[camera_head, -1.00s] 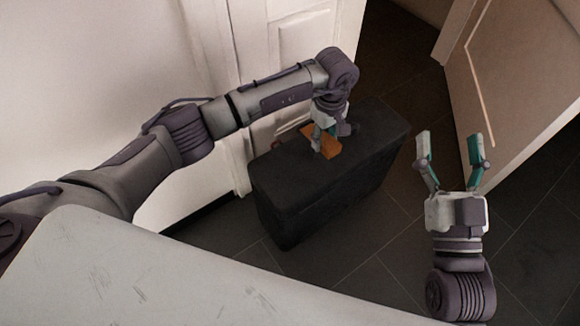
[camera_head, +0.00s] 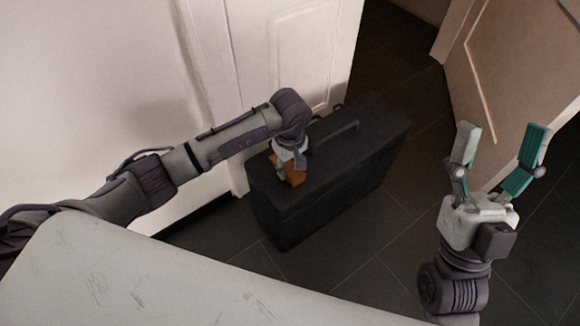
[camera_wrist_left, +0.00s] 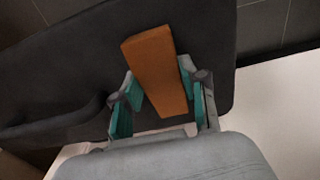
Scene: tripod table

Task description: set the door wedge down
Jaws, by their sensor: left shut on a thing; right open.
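The door wedge (camera_head: 295,178) is an orange block. My left gripper (camera_head: 287,166) is shut on it, over the near left end of a black case's (camera_head: 330,205) top. In the left wrist view the wedge (camera_wrist_left: 158,62) lies between the teal pads of my left gripper (camera_wrist_left: 160,82), with the dark case (camera_wrist_left: 75,70) behind it. I cannot tell whether the wedge touches the case top. My right gripper (camera_head: 500,142) is open and empty at the right, over the floor.
The case has a raised handle (camera_head: 335,136) along its top. A white panelled door (camera_head: 290,50) stands behind it, and another door (camera_head: 515,80) at the right. A pale tabletop (camera_head: 120,275) fills the lower left. Dark tiled floor (camera_head: 370,260) is clear.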

